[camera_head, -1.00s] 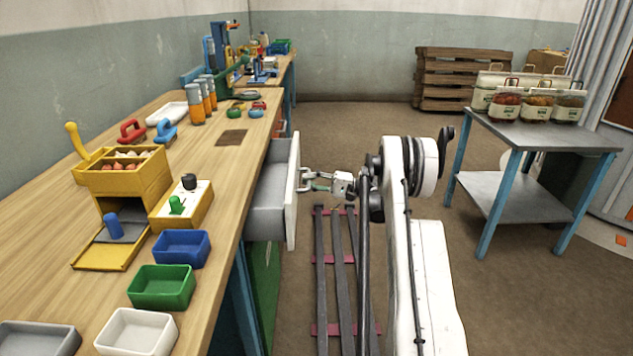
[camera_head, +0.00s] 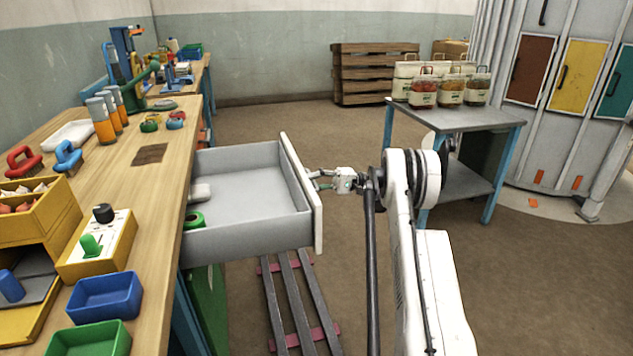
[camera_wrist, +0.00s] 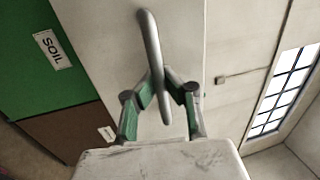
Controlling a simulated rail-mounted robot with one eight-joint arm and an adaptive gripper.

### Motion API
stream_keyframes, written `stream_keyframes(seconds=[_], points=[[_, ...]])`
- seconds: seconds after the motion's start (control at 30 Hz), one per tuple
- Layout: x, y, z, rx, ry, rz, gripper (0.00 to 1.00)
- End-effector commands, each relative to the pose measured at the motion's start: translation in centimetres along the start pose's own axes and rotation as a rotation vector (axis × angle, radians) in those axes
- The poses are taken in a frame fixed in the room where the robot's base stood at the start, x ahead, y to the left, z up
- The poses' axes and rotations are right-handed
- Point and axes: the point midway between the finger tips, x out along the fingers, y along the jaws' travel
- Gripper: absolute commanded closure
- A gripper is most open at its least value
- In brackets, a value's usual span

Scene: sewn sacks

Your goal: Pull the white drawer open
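The white drawer (camera_head: 301,190) stands well out from the wooden workbench in the head view. Its grey inside shows, with a green ring-shaped item (camera_head: 194,220) and a pale item (camera_head: 199,192) at the bench end. My gripper (camera_head: 318,180) is at the outer face of the drawer front. In the wrist view, the drawer's grey bar handle (camera_wrist: 153,50) runs between the two green-padded fingers of my gripper (camera_wrist: 163,85), which are closed around it. The pale drawer front (camera_wrist: 105,40) lies behind the handle.
The workbench (camera_head: 165,190) on the left holds bins, bottles and brushes. A low slatted rack (camera_head: 298,290) lies on the floor below the drawer. A blue-legged table (camera_head: 455,118) with bagged jars stands at the right back. Open floor (camera_head: 270,125) lies beyond the drawer.

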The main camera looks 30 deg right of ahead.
Motion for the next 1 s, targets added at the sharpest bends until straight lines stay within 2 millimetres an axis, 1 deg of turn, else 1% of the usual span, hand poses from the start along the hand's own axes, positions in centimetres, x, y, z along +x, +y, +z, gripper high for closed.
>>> stream_keyframes(seconds=[0.5,0.57,0.73,1.0], points=[[0.30,0.01,-0.17,0.002,-0.011,-0.001,1.00],[0.30,0.00,-0.17,0.002,-0.011,-0.001,0.93],[0.28,0.02,-0.14,0.002,-0.012,0.000,0.70],[0.28,-0.07,-0.12,0.002,-0.012,0.000,0.70]])
